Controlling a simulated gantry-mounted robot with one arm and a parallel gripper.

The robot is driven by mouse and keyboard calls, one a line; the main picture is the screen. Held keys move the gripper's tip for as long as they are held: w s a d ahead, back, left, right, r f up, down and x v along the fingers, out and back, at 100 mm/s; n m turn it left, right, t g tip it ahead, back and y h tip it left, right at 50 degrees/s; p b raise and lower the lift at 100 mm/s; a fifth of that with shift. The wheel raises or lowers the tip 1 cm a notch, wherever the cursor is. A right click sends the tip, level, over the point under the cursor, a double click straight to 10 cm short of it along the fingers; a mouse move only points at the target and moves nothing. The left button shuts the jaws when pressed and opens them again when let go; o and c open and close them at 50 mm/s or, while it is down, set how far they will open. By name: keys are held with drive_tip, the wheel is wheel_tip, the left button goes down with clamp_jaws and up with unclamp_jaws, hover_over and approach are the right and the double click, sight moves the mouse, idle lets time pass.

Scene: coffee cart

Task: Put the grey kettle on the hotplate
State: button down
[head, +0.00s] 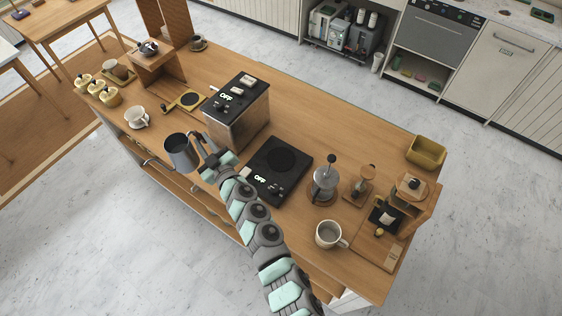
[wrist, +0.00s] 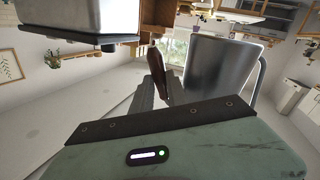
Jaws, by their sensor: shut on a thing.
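The grey kettle (head: 180,154) is near the cart's front edge, left of the coffee machine, at the end of my arm. My gripper (head: 207,152) is shut on its handle, on the kettle's right side. In the wrist view, the grey kettle body (wrist: 218,68) is right of my gripper (wrist: 158,92), whose fingers close on the brown handle (wrist: 156,62). The kettle looks roughly upright; I cannot tell its clearance above the top. The black hotplate (head: 259,189) lies flat, right of my gripper, with an empty round plate and a lit "OFF" label.
The coffee machine (head: 238,112) stands behind the space between kettle and hotplate. A glass press (head: 324,182) and a mug (head: 330,235) stand right of the hotplate. A white cup on a dripper (head: 137,117) is left of the kettle. The wooden top (head: 320,127) is clear behind the hotplate.

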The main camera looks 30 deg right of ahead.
drive_tip(key=w+d+n+g+y+b, duration=0.1)
drive_tip(key=w+d+n+y+b, duration=0.3)
drive_tip(key=w+y, duration=0.2)
drive_tip(key=shift+w+d+r+y+b, duration=0.2)
drive_tip(key=shift+w+d+y+b, duration=0.1)
drive_tip(key=shift+b, duration=0.1)
drive_tip(key=shift+s+a+n+g+y, duration=0.1)
drive_tip(key=shift+n+g+y, duration=0.2)
